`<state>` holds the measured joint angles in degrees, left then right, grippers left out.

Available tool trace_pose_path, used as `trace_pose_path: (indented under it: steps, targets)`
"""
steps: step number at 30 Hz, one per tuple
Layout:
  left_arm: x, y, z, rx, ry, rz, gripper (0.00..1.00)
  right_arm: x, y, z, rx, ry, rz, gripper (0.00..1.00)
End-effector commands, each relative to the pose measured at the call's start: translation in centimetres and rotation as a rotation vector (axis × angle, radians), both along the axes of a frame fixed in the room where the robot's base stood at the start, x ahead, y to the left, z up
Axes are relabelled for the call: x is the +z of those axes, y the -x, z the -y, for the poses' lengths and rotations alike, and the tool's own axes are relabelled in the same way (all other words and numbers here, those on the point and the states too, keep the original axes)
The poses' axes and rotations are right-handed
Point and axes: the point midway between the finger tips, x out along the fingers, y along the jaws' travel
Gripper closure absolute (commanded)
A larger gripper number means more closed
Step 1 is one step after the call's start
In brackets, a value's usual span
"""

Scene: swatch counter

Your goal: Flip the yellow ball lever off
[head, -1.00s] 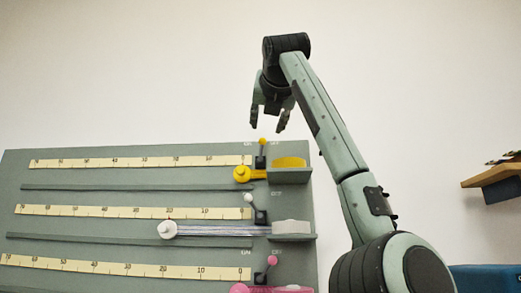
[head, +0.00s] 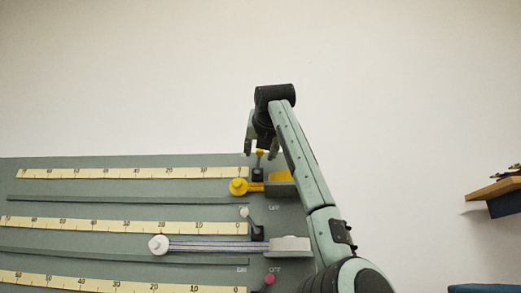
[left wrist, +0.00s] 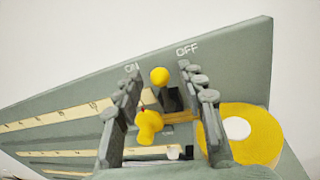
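The yellow ball lever (head: 259,152) stands at the right end of the top row on the grey board, largely behind my left gripper. In the left wrist view its yellow ball (left wrist: 159,76) lies between the ON and OFF labels, and the stem looks close to upright. My left gripper (head: 262,148) is open around the ball from above; its fingers (left wrist: 163,88) stand on either side with gaps, not visibly touching it. The OFF label (left wrist: 187,49) is on the right finger's side. My right gripper is not in view.
Beside the lever are a yellow knob (head: 238,187) and a yellow roll (left wrist: 240,135) with a white core. Below are a white ball lever (head: 244,212) and a pink ball lever (head: 269,280). A wooden shelf (head: 494,190) is at the right. Space above the board is clear.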

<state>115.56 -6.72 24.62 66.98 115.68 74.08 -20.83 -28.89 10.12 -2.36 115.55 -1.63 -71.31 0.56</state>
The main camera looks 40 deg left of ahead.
Motion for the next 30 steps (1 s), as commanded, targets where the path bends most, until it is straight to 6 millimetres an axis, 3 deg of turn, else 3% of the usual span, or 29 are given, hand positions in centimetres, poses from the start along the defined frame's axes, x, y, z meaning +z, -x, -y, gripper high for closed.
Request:
trace_pose_path:
  steps: [5, 15, 22, 30]
  targets:
    - [0.0, 0.0, 0.0, 0.0, 0.0, 0.0, 0.6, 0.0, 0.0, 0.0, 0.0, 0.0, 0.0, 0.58]
    - [0.0, 0.0, 0.0, 0.0, 0.0, 0.0, 1.0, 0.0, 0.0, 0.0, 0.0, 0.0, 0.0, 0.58]
    - [-0.3, -0.2, 0.3, -0.001, -0.041, -0.035, 1.0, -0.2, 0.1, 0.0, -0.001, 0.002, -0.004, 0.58]
    - [-1.2, -1.2, 1.5, -0.003, -0.295, -0.246, 1.0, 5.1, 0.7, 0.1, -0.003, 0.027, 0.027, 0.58]
